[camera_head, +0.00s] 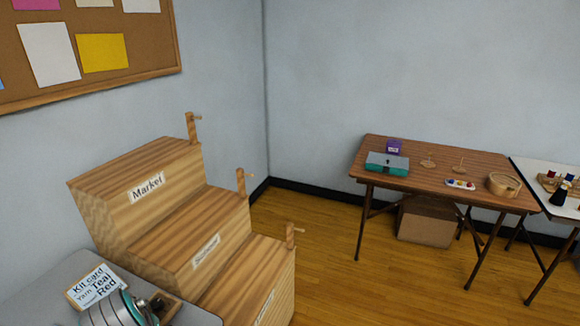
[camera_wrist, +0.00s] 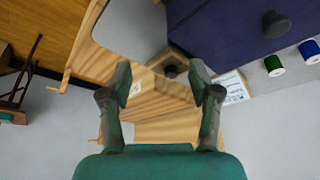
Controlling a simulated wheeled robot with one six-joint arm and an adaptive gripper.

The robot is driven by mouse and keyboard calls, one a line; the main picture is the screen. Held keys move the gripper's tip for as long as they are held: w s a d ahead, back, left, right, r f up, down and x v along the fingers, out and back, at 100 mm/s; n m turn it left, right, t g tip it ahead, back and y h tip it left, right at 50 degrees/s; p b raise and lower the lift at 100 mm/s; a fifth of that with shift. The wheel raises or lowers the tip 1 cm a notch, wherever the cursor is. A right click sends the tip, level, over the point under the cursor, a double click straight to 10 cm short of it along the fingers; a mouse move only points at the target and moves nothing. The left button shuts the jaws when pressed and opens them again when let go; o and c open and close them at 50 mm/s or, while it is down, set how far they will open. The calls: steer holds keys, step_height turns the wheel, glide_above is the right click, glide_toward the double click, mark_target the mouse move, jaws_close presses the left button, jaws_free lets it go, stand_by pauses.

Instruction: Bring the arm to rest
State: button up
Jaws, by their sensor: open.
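My gripper (camera_wrist: 160,82) shows in the wrist view with its two dark green fingers spread wide apart. Nothing is between the fingertips. Beyond them lie pale wooden stepped shelves (camera_wrist: 165,95), a grey tabletop (camera_wrist: 135,25) and a small wooden piece with a dark round knob (camera_wrist: 172,70). In the head view, a teal and grey rounded part of my arm shows at the bottom left, in front of the grey table (camera_head: 70,255). The fingers cannot be made out in that view.
Stepped wooden shelves (camera_head: 195,245) with pegs and a "Market" label stand beside the table. A kit card (camera_head: 97,284) lies near my arm. The wrist view shows a navy box (camera_wrist: 235,30) and spools (camera_wrist: 273,65). A brown table (camera_head: 440,165) stands right; floor between is clear.

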steer(key=d+f+t+y, duration=0.1)
steer(key=d+f+t, duration=0.1)
steer(key=d+f, duration=1.45)
steer(key=s+d+f+m+t, duration=0.15)
steer(key=s+d, duration=0.25)
steer(key=d, duration=0.4)
steer(key=s+d+f+t, duration=0.1)
steer(key=s+d+f, duration=0.25)
steer(key=d, duration=0.35)
steer(key=s+d+r+m+t, duration=0.1)
steer(key=s+d+r+t, duration=0.3)
steer(key=s+d, duration=0.95)
steer(key=s+d+r+m+t+h, duration=0.2)
steer(key=s+d+r, duration=0.1)
steer(key=s+r, duration=1.1)
steer(key=shift+d+r+h, duration=0.3)
steer(key=shift+d+r, duration=0.1)
steer(key=shift+r, duration=0.35)
